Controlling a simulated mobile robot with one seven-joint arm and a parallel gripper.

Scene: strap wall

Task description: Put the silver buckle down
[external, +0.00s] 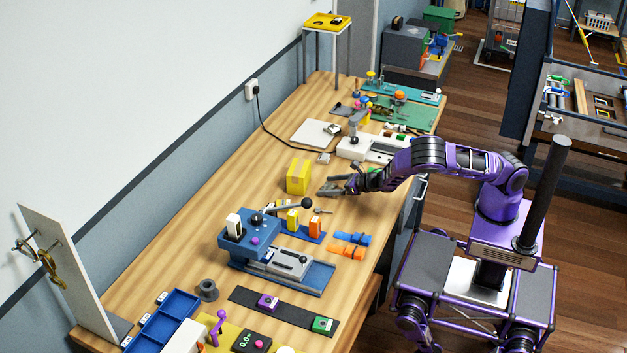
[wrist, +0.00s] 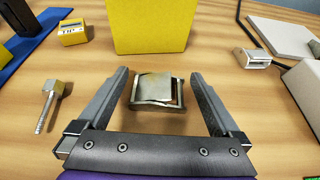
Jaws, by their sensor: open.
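The silver buckle (wrist: 157,89) appears to lie on the wooden table (external: 213,158), between the two fingers of my gripper (wrist: 158,76) in the wrist view. The fingers are spread wide, with a clear gap on each side of the buckle, and hold nothing. In the external view my gripper (external: 333,188) is low over the table, beside the yellow box (external: 298,176); the buckle is too small to make out there.
The yellow box stands just beyond the buckle. A second metal buckle (wrist: 256,58) lies to the right, near a white machine (external: 372,149). A small metal bolt-like tool (wrist: 49,105) lies to the left. A blue press (external: 249,236) stands nearer the camera.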

